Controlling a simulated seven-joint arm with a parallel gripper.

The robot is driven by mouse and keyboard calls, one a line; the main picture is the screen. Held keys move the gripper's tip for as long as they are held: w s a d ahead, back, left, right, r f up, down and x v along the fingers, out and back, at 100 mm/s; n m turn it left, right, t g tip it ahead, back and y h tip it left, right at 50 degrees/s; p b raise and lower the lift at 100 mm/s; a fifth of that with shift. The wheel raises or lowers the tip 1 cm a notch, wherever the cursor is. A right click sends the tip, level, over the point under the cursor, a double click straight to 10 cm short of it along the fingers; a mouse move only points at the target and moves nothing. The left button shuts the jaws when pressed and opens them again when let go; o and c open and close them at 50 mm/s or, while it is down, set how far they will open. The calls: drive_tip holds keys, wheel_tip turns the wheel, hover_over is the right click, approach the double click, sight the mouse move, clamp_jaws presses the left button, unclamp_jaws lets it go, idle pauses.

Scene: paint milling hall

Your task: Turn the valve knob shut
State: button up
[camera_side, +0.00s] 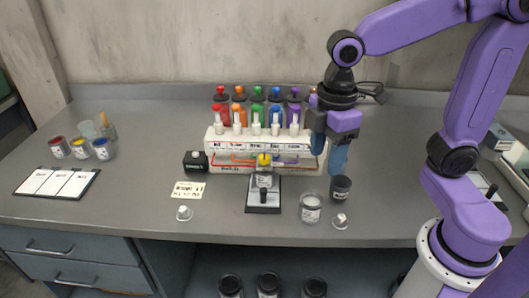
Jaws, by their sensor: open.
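A white dispenser rack (222,158) stands at the middle of the bench, with red, orange, green, blue and purple bottles in a row on top. Each bottle has a pale tap-like part below it. A small yellow knob-like part (264,159) sits at the rack's front centre, above a small labelled container (264,180). I cannot tell for certain which part is the valve knob. My gripper (329,160) is open, with blue fingers pointing down at the rack's right end, to the right of the yellow part. It covers that end of the rack.
A dark cup (341,188) stands just below my gripper, with a glass jar (311,208) to its left. A black-based stand (263,207) is in front of the rack. A black box (196,161) and a note card (188,191) lie left.

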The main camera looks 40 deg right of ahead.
drive_tip(key=w+r+n, duration=0.1)
drive_tip(key=w+r, duration=0.2)
drive_tip(key=w, duration=0.9)
drive_tip(key=n, duration=0.2)
approach(265, 156)
wheel_tip(265, 156, down, 9)
drive_tip(key=shift+w+a+r, duration=0.1)
drive_tip(key=shift+a+r, duration=0.1)
drive_tip(key=shift+m, duration=0.3)
drive_tip(key=c, duration=1.1)
